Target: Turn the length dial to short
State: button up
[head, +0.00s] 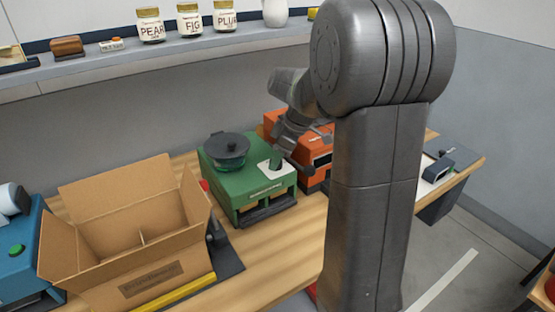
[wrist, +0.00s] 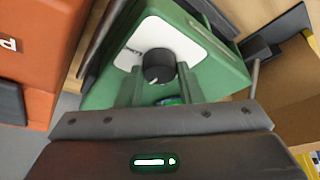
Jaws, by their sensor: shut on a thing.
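A black round dial (wrist: 158,64) sits on a white plate (wrist: 152,32) on the green machine (wrist: 215,75). The plate has lettering too small to read for certain, so I cannot tell the dial's setting. My gripper (wrist: 158,76) has its two fingers on either side of the dial, shut on it. In the head view, the green machine (head: 248,194) stands on the wooden bench, and my gripper (head: 276,163) comes down on its white plate from behind right. The dial itself is hidden there.
An open cardboard box (head: 130,235) stands left of the green machine, with a blue machine (head: 25,245) beyond it. An orange machine (head: 315,150) is close on the right. A shelf (head: 120,65) with jars runs along the wall behind. My arm blocks part of the bench.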

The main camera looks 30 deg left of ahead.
jog(key=shift+n, duration=0.4)
jog(key=o, duration=1)
jog(key=v, duration=1.4)
jog(key=shift+w, duration=0.2)
jog(key=shift+a+f, duration=0.1)
jog(key=x, duration=1.3)
jog(key=shift+s+f, duration=0.2)
jog(key=shift+f, duration=0.15)
